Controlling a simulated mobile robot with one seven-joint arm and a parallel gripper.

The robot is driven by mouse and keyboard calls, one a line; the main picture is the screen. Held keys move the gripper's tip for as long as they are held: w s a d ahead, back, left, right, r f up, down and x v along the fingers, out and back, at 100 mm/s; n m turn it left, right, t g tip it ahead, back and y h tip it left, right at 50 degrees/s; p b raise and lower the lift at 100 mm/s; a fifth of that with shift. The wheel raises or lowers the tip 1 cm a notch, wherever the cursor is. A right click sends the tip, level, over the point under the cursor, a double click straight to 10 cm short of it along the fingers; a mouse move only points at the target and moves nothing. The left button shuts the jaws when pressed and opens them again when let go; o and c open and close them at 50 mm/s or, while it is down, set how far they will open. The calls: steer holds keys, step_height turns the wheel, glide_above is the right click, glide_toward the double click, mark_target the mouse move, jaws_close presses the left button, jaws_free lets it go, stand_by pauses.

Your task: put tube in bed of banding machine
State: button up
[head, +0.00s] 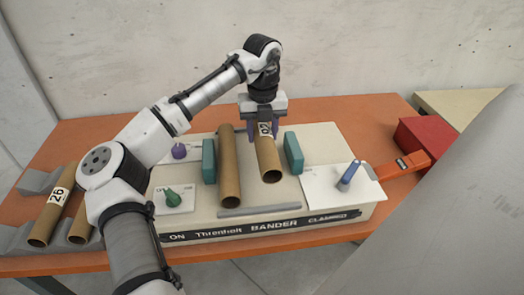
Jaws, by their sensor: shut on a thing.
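My gripper (264,128), with purple fingers, is shut on a brown cardboard tube (268,160) near its far end, over a white label. The held tube is over the bed of the banding machine (262,225), just left of the right teal block (293,153). I cannot tell whether it touches the bed. A second brown tube (229,170) lies in the bed beside the left teal block (209,161). A grey bar (259,210) runs across the bed's near edge.
More brown tubes, one labelled 26 (52,205), lie on a grey rack (35,183) at the left. The machine has a purple knob (179,151), a green knob (173,197) and a blue lever (349,176). A red box (412,136) stands at the right.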

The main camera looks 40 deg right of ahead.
mark_target(262, 127)
steer(key=shift+f+p, duration=0.3)
steer(key=shift+f, duration=3.25)
steer(key=shift+f, duration=0.1)
steer(key=o, duration=1)
step_height(262, 127, up, 12)
steer(key=shift+r+b, duration=0.1)
steer(key=shift+b, duration=0.75)
